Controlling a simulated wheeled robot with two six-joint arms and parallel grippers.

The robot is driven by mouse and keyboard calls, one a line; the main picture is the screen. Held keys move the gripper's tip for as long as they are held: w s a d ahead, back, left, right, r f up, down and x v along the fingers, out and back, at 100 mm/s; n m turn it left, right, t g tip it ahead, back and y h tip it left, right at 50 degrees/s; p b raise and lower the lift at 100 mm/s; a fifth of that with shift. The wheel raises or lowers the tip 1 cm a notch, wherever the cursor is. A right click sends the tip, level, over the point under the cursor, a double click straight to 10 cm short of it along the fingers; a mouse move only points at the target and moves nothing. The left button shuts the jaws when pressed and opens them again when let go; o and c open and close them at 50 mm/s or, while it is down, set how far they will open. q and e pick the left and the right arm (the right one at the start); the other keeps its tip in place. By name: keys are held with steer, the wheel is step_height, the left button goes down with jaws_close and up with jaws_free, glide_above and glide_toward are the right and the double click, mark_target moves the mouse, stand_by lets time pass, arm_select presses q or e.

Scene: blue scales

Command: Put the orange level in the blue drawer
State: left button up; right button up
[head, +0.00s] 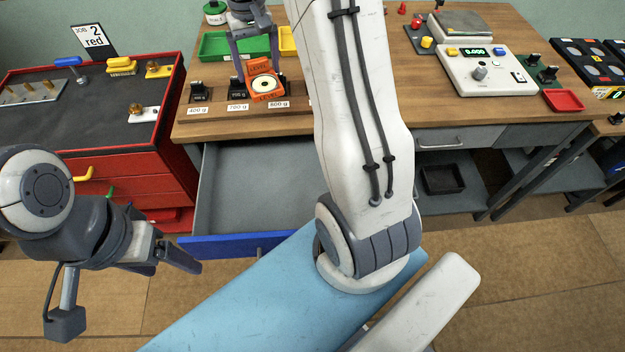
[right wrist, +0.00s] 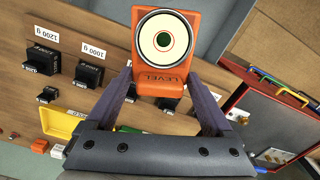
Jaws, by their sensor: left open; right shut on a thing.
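The orange level (head: 267,97) has a round white dial and shows above the weights on the wooden bench in the head view. It also fills the top middle of the right wrist view (right wrist: 178,86). My right gripper (head: 255,78) is shut on it, with a finger on each side. The blue drawer (head: 232,245) is pulled out below the bench. Its grey inside looks empty, and my right arm hides its right part. My left gripper (head: 185,258) is open and empty, in front of the drawer's left end.
Several black weights with labels, such as this one (head: 198,92), stand near the bench's front edge. A green tray (head: 222,46) and a yellow tray (head: 288,42) lie behind. A red cabinet (head: 135,160) stands left of the drawer. A scale (head: 487,75) stands to the right.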

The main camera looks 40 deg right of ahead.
steer(key=s+d+f+m+b, duration=0.1)
steer(key=s+f+b, duration=0.1)
steer(key=f+b, duration=0.35)
steer(key=s+f+m+b, duration=0.1)
steer(key=s+f+b, duration=0.1)
steer(key=f, duration=0.7)
steer(key=s+d+f+m+b, duration=0.1)
steer(key=s+f+b, duration=0.25)
steer(key=f, duration=0.45)
glide_above(263, 196)
steer(key=shift+m, duration=0.3)
step_height(263, 196, down, 7)
steer(key=shift+s+r, duration=0.1)
steer(key=shift+r, duration=0.05)
steer(key=shift+f, duration=2)
steer(key=shift+f, duration=0.15)
steer(key=o, duration=1.3)
steer(key=shift+c, duration=0.2)
steer(key=shift+o, duration=0.2)
